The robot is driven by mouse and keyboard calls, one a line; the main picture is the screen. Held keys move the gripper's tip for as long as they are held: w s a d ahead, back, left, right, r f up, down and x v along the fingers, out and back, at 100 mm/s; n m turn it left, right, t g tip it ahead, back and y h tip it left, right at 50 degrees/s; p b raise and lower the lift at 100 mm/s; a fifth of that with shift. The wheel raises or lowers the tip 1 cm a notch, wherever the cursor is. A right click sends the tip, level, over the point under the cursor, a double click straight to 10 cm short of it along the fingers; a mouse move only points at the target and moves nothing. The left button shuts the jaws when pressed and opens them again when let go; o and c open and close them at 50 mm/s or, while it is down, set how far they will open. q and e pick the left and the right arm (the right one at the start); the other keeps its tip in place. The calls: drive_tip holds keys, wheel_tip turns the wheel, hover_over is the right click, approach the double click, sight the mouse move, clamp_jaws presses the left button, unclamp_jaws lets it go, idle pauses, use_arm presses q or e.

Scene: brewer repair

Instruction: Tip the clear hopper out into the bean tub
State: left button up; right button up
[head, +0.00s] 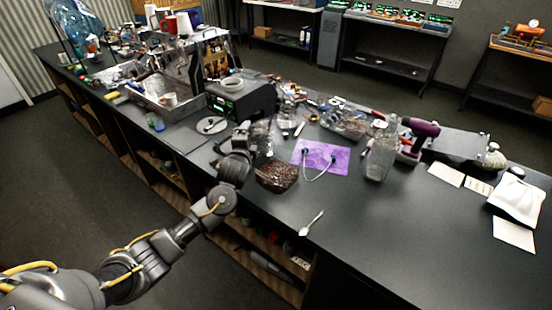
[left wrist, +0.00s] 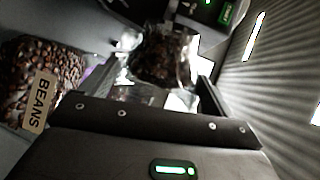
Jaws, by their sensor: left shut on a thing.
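My left gripper (head: 252,143) is shut on the clear hopper (head: 263,131), which it holds just behind and left of the bean tub. In the left wrist view the hopper (left wrist: 165,62) is between the fingers (left wrist: 160,88), with dark brown beans visible inside it. The bean tub (head: 277,176) stands on the dark counter near its front edge and is full of brown beans. The tub also shows at the left of the left wrist view (left wrist: 42,85), with a tan BEANS label. My right gripper is not in view.
A purple mat (head: 321,157) with a curved tube on it lies right of the tub. A spoon (head: 311,224) lies near the front edge. A black machine (head: 240,97) stands behind my gripper, and a clear jug (head: 381,155) stands right.

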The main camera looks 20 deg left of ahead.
sight(258, 139)
use_arm(q)
drive_tip(key=shift+d+r+p, duration=0.15)
drive_tip(key=shift+r+p, duration=0.2)
drive_tip(key=shift+p, duration=0.25)
drive_tip(key=shift+w+d+r+m+y+p, duration=0.1)
drive_tip(key=shift+d+r+m+y+p, duration=0.25)
drive_tip(key=shift+m, duration=0.25)
drive_tip(key=shift+d+f, duration=0.1)
drive_tip(key=shift+w+d+r+m+y, duration=0.2)
drive_tip(key=shift+d+r+m, duration=0.2)
drive_tip(key=shift+d+m, duration=0.3)
drive_tip(key=shift+w+d+r+m+y, duration=0.15)
drive_tip(key=shift+d+r+m, duration=0.35)
drive_tip(key=shift+m, duration=0.3)
idle(0.5)
drive_tip(key=shift+w+d+r+m+y, duration=0.15)
drive_tip(key=shift+d+m+y, duration=0.1)
drive_tip(key=shift+d+m, duration=0.45)
drive_tip(key=shift+d+r+m+y, duration=0.15)
drive_tip(key=shift+d+m+y, duration=0.1)
drive_tip(key=shift+d+m, duration=0.45)
idle(0.5)
idle(0.9)
